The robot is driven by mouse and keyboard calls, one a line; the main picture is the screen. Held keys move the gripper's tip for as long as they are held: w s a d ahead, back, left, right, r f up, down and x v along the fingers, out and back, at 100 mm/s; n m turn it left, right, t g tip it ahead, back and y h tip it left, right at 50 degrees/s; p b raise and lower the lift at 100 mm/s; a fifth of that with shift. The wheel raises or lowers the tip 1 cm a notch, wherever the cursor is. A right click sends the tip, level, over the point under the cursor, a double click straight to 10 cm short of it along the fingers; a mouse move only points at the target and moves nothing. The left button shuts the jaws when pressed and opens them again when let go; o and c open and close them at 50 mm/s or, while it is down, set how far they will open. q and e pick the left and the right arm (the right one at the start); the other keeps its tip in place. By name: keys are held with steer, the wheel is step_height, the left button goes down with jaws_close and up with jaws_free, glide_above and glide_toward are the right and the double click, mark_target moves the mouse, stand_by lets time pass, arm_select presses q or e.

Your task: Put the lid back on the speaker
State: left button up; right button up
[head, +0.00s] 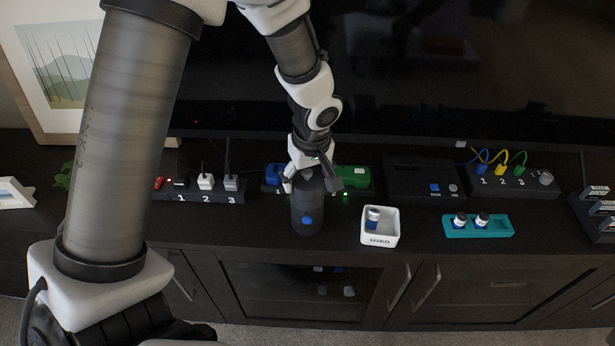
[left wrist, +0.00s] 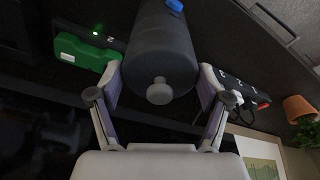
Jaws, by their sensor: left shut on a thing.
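The speaker (head: 307,212) is a dark upright cylinder with a blue button, standing near the front of the dark cabinet top. The wrist view shows its body (left wrist: 165,40) from the top end, with the blue button at the upper edge. The lid, with a round grey knob (left wrist: 160,91), is at that end, between my fingers. No gap between lid and speaker shows, but the seam is hard to make out. My left gripper (head: 312,180) reaches down from above, with one finger on each side of the top, shut on the lid. My right gripper is not in view.
A white bin (head: 380,240) holding a small bottle stands just right of the speaker. A teal rack (head: 492,232) with two bottles is farther right. Behind are a green block (head: 354,179), a numbered strip (head: 210,196) and a dark screen (head: 430,60). The cabinet front edge is close.

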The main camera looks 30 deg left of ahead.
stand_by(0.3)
arm_select(q)
steer(key=o, duration=0.9)
steer(key=shift+r+p, duration=2.65)
steer(key=shift+r, duration=0.9)
jaws_close()
